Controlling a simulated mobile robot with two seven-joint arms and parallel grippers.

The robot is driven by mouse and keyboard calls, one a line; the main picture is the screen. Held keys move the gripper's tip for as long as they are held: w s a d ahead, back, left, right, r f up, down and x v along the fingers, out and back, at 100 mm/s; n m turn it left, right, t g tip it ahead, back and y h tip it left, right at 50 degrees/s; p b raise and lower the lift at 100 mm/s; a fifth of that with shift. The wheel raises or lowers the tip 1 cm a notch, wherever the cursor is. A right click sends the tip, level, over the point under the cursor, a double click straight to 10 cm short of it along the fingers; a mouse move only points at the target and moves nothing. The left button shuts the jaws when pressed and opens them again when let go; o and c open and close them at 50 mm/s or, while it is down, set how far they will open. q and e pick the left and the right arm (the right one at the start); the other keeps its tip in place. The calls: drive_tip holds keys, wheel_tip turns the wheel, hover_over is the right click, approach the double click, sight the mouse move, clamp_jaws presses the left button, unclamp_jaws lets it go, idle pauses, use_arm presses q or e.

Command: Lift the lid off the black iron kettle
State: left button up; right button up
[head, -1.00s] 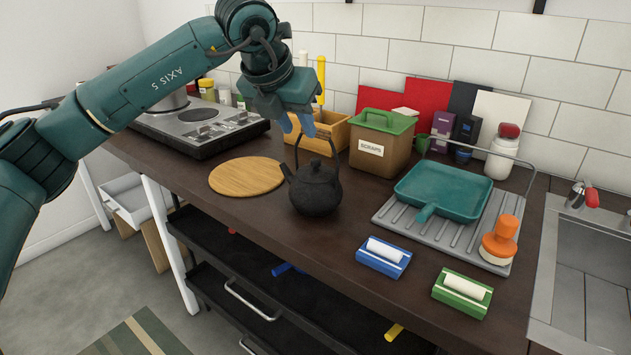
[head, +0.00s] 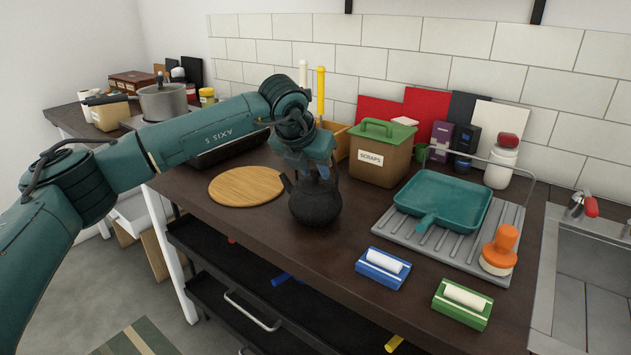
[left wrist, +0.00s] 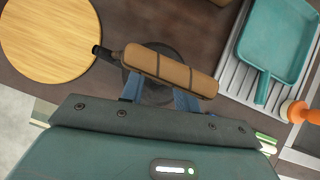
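The black iron kettle (head: 315,208) stands upright on the dark counter, its spout to the left. In the left wrist view its brown wrapped handle (left wrist: 172,70) arches across the top and covers much of the kettle. My left gripper (head: 314,172) is low over the kettle top, at the handle. Its two blue fingers (left wrist: 158,97) are apart, one at each side of the kettle's dark top, partly under the handle. The lid is mostly hidden by the handle and gripper. I cannot tell whether the fingers touch it. My right gripper is not in view.
A round wooden board (head: 246,186) lies left of the kettle. The scraps bin (head: 380,160) stands behind it. A teal pan (head: 441,199) rests on a ridged drainer (head: 455,245) to the right.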

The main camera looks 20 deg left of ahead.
use_arm(q)
drive_tip(key=shift+w+f, duration=0.1)
drive_tip(key=shift+f, duration=0.05)
clamp_jaws()
idle(0.4)
